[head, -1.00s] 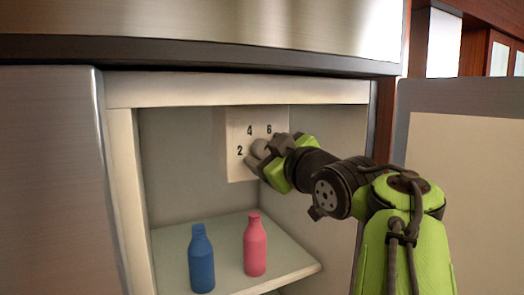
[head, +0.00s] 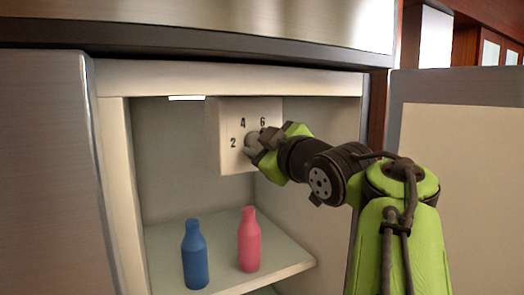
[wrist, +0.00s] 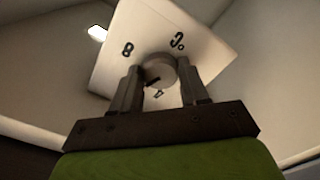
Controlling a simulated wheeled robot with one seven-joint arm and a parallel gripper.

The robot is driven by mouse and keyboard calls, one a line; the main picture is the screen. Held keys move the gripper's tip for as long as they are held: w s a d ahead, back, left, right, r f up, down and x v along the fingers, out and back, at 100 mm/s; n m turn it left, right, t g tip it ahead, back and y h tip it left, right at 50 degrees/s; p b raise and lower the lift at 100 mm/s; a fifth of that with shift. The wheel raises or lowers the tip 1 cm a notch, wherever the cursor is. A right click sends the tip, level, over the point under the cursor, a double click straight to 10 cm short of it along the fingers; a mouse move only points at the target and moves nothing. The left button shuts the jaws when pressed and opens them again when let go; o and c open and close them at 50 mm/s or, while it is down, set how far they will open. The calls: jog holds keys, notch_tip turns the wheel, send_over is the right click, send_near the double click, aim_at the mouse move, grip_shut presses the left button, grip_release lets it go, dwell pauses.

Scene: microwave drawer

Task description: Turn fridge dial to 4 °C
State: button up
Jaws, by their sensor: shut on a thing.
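A white dial panel (head: 232,155) hangs inside the fridge at the upper back, with 2, 4 and 6 readable in the head view. The round grey dial (wrist: 160,68) is at its centre. It also shows in the head view, partly hidden by my fingers. My gripper (wrist: 159,78) is shut on the dial, one finger on each side. In the wrist view an 8 and a "°C" mark show beyond the dial, and another mark below it is hard to read. A dark mark shows on the dial's lower left, but I cannot tell the exact setting.
A blue bottle (head: 195,258) and a pink bottle (head: 249,242) stand upright on the fridge shelf (head: 220,236), below my arm. A bright light strip (head: 187,98) is on the compartment ceiling. The fridge's right wall is close to my arm; the open door (head: 455,180) is at right.

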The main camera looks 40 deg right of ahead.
jog(key=n+b, duration=0.2)
jog(key=n, duration=0.2)
jog(key=shift+f+n, duration=0.1)
jog(key=shift+n, duration=0.2)
jog(key=shift+d+n+b, duration=0.1)
jog(key=shift+n+b, duration=0.75)
jog(key=shift+n, duration=1.65)
jog(key=o, duration=1.1)
jog(key=shift+c, duration=0.2)
jog(key=shift+r, duration=0.2)
jog(key=shift+s, duration=0.1)
jog(key=p+v, duration=0.1)
jog(key=v, duration=1.4)
jog(key=shift+s, duration=0.3)
